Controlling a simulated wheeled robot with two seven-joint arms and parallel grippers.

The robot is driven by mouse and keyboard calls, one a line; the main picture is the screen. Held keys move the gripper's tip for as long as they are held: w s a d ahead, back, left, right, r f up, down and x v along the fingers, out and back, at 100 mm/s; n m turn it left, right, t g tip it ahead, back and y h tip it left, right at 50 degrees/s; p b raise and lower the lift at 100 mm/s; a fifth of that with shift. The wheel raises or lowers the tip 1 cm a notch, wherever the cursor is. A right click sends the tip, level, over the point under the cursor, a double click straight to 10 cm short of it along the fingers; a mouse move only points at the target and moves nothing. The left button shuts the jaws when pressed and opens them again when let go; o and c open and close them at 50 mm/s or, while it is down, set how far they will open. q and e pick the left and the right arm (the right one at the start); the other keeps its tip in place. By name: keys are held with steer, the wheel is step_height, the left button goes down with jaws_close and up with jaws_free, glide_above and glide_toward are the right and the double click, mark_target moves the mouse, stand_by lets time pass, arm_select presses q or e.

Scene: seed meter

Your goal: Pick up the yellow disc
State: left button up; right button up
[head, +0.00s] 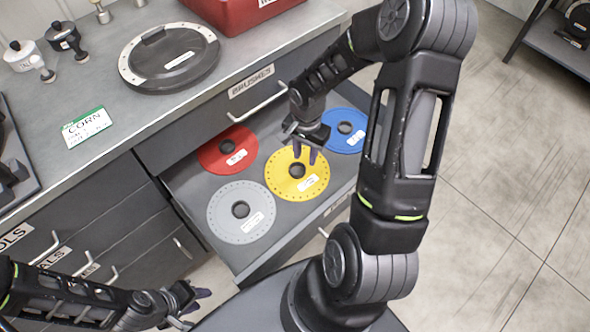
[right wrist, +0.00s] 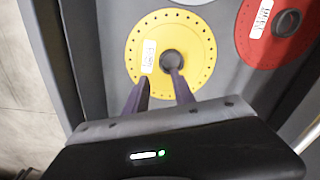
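The yellow disc (head: 283,182) lies flat in an open drawer (head: 192,184), with a ring of small holes, a centre hole and a white label. It also shows in the right wrist view (right wrist: 196,42). My right gripper (head: 305,154) is over the disc's far part, fingers pointing down and apart. In the right wrist view the right gripper's fingers (right wrist: 158,92) are spread, with one tip near the centre hole and nothing between them; whether they touch the disc I cannot tell. My left gripper (head: 190,304) is low at the left, away from the drawer; its opening is unclear.
A red disc (head: 214,156), a blue disc (head: 335,141) and a grey disc (head: 222,216) lie around the yellow one in the drawer. The counter (head: 100,170) above holds a black round housing (head: 150,70), a red box (head: 225,14) and a CORN card (head: 87,125).

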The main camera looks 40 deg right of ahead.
mark_target(304, 171)
steer(key=shift+f, duration=1.35)
step_height(304, 171, down, 5)
steer(key=shift+w+f, duration=0.1)
steer(key=shift+w, duration=0.05)
steer(key=shift+c, duration=0.2)
jaws_close()
